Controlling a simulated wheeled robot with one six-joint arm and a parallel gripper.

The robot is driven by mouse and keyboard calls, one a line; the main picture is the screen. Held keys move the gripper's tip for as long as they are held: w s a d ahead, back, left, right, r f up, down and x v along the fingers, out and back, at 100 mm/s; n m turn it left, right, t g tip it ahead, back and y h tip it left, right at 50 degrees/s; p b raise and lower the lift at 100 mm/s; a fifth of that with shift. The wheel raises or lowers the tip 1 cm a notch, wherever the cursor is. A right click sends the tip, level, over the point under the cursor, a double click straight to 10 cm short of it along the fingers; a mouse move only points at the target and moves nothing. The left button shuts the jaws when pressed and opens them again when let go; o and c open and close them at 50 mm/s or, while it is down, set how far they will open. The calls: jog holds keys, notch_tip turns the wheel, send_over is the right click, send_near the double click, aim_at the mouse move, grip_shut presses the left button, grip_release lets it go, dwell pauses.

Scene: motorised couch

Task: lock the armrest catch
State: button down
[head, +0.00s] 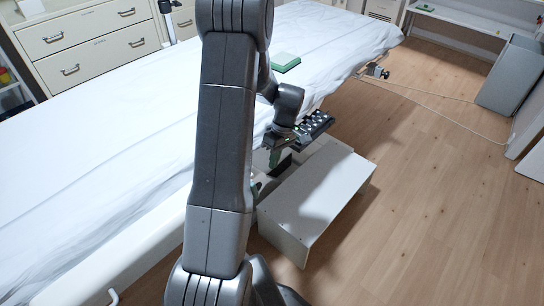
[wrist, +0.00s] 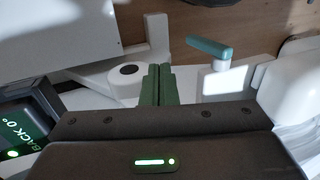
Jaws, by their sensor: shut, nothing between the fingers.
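A teal lever (wrist: 210,47) on a short pale stem shows in the wrist view, right of my fingers; it looks like the armrest catch, though I cannot be sure. My gripper (wrist: 158,70) is shut, its two green fingers together with nothing between them. The fingertips sit left of the lever, apart from it in the picture. In the head view my gripper (head: 274,158) points down beside the couch edge, above the white box-shaped housing. The lever cannot be made out there.
A white bracket with a dark round centre (wrist: 127,70) lies just left of my fingers. A display reading "BACK 0°" (wrist: 27,128) is at the left. The sheeted couch (head: 110,130) fills the head view's left; a white housing (head: 325,195) stands beside it.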

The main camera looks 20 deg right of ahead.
jog(key=s+a+f, duration=0.2)
jog(key=a+f, duration=0.3)
jog(key=f, duration=0.1)
jog(key=shift+a+f+b, duration=0.25)
jog(key=shift+f+b, duration=0.05)
jog(key=shift+b, duration=0.1)
jog(key=shift+s, duration=0.1)
jog(key=shift+s+a+f+b, duration=0.25)
jog(key=shift+a+f+b, duration=0.1)
jog(key=shift+a+b, duration=0.35)
jog(key=shift+r, duration=0.15)
